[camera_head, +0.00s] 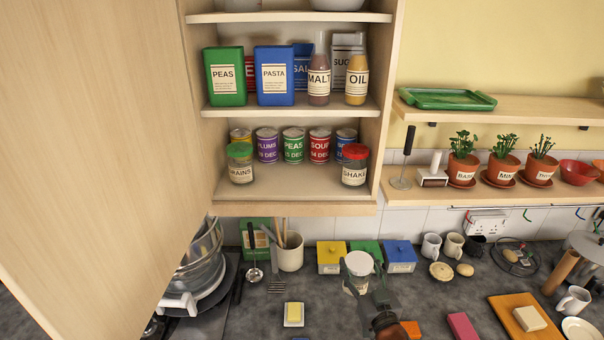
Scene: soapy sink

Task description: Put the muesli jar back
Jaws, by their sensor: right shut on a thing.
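A jar with a white lid (357,264) is in the grip of my right gripper (366,287), above the dark worktop. The jar seems upright; its label is mostly hidden by the fingers, so I cannot read whether it says muesli. My right gripper is shut on it, in front of the small coloured boxes and below the open cupboard. The cupboard's lowest shelf (297,183) holds a green-lidded grains jar (241,164) at the left front and a red-lidded shaker jar (355,166) at the right front. My left gripper is not in view.
The cupboard door (95,130) stands open at the left. A row of tins (293,146) lines the back of the lowest shelf, with bare shelf in front between the two jars.

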